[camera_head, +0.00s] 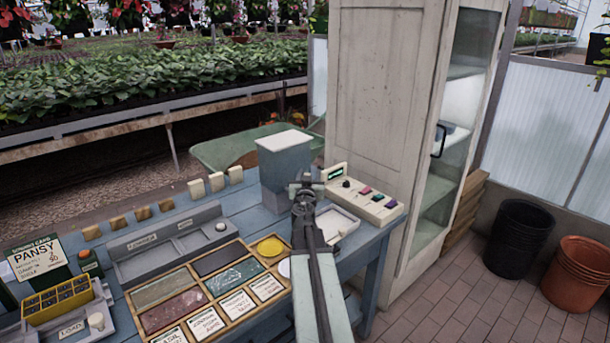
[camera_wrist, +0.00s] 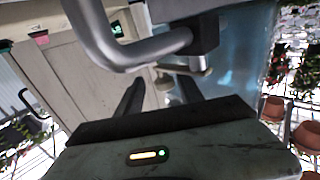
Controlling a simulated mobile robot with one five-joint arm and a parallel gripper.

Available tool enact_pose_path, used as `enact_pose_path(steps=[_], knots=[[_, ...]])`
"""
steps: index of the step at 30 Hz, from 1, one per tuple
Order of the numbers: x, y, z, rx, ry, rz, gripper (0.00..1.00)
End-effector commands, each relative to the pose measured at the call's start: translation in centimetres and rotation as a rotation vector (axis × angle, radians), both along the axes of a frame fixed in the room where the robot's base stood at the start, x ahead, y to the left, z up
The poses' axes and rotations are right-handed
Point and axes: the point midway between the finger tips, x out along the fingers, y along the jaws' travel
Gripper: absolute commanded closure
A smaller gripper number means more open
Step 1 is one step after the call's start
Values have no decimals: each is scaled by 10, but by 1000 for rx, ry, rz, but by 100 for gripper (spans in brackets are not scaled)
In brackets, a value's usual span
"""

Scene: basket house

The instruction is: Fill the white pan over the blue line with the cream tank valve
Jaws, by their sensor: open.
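A grey-blue tank (camera_head: 286,175) with a pale lid stands on the blue bench. The white pan (camera_head: 346,222) lies at its right foot, partly behind my arm; no blue line can be made out in it. My gripper (camera_head: 306,184) is open in front of the tank's right side, above the pan's left end. In the wrist view, its dark fingers (camera_wrist: 160,92) stand apart, and a small pale part (camera_wrist: 164,82) shows between them; I cannot tell whether this is the cream valve. A grey bent metal tube (camera_wrist: 125,52) crosses close to the camera. The tank appears as a blue surface (camera_wrist: 232,60).
A cream control box (camera_head: 372,205) with coloured knobs sits right of the pan. A wooden tray (camera_head: 222,267) of labelled compartments fills the bench front. A tall cream cabinet (camera_head: 385,110) stands behind. Black pots (camera_head: 520,240) and terracotta pots (camera_head: 578,272) stand on the floor.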

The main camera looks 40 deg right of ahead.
Motion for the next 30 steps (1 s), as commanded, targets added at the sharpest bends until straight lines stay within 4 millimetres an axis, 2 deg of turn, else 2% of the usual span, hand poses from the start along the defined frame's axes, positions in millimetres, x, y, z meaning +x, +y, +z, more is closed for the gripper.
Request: enact_pose_path(steps=[1,6,8,9,17,30], knots=[[1,2,0,0,0,3,56],[4,5,0,0,0,7,100],[5,6,0,0,0,8,100],[11,0,0,0,0,16,100],[6,10,0,0,0,-27,100],[-5,17,-1,1,-2,-328,100]])
